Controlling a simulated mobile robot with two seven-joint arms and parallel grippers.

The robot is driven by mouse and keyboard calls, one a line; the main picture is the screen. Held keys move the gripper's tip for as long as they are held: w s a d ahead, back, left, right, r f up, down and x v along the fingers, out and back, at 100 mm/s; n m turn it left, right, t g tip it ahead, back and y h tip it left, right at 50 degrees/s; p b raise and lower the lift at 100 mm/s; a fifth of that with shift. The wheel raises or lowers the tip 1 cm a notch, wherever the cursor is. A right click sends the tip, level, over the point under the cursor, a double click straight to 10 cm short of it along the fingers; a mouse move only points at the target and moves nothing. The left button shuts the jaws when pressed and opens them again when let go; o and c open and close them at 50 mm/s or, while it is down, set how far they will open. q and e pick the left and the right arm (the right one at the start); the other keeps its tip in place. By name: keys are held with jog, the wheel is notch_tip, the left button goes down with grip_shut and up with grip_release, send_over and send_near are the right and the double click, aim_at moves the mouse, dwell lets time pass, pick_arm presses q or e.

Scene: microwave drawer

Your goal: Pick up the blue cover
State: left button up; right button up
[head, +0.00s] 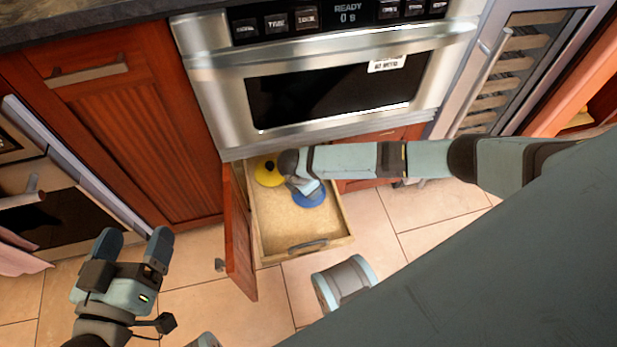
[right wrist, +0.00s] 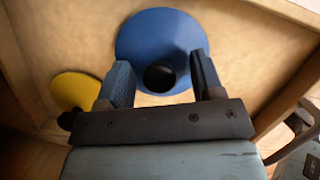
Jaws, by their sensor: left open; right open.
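The blue cover (head: 309,199) is a round lid with a dark knob. It lies in the open wooden drawer (head: 275,228) below the microwave. In the right wrist view the blue cover (right wrist: 158,38) shows its knob between the fingers of my right gripper (right wrist: 160,80). The fingers are open, one on each side of the knob, and no grip on it shows. In the head view my right gripper (head: 305,187) reaches into the drawer and hides part of the cover. My left gripper (head: 133,250) is open and empty over the floor at lower left.
A yellow cover (head: 266,172) with a dark knob lies in the drawer beside the blue one; it also shows in the right wrist view (right wrist: 75,90). An open red cabinet door (head: 238,240) stands left of the drawer. The microwave (head: 335,85) is above. Tiled floor (head: 420,225) lies to the right.

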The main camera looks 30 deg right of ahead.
jog(key=c, duration=1)
